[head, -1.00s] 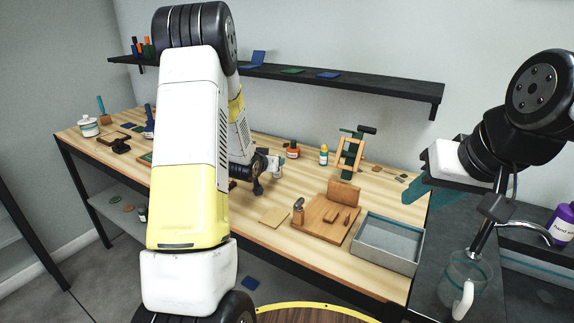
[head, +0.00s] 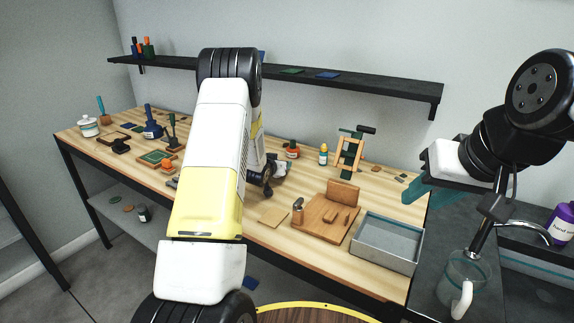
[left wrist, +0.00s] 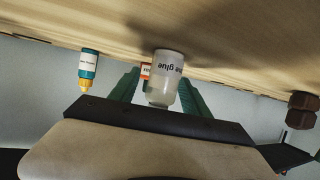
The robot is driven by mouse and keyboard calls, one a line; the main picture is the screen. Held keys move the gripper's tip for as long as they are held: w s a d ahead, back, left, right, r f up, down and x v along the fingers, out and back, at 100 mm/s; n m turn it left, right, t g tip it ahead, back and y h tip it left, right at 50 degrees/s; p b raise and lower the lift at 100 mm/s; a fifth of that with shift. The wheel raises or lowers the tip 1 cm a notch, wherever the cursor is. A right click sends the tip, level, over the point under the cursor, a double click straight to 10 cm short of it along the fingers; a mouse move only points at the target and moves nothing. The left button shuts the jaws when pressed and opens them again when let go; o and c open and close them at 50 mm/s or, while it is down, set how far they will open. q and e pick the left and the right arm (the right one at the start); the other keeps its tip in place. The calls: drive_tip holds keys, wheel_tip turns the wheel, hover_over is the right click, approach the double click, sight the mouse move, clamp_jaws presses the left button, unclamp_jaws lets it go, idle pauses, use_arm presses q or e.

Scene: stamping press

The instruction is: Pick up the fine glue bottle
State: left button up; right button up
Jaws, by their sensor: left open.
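The fine glue bottle (left wrist: 165,82) is a pale, whitish cylinder with dark lettering. In the left wrist view it appears upside down, standing on the table surface. My left gripper (left wrist: 160,92) is open, with one green finger on each side of the bottle; I cannot tell whether either touches it. In the head view my left arm hides much of that spot, and the left fingers are hard to make out. My right gripper (head: 424,178), with teal fingers, is open and empty to the right, away from the bottle.
An orange bottle (head: 292,150) and a yellow-capped bottle (head: 323,155) stand close behind. A wooden frame stand (head: 349,153), a wooden board (head: 320,222) and a grey tray (head: 384,253) are to the right. A black shelf (head: 380,85) runs along the wall above.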

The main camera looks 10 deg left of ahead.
use_arm(q)
clamp_jaws()
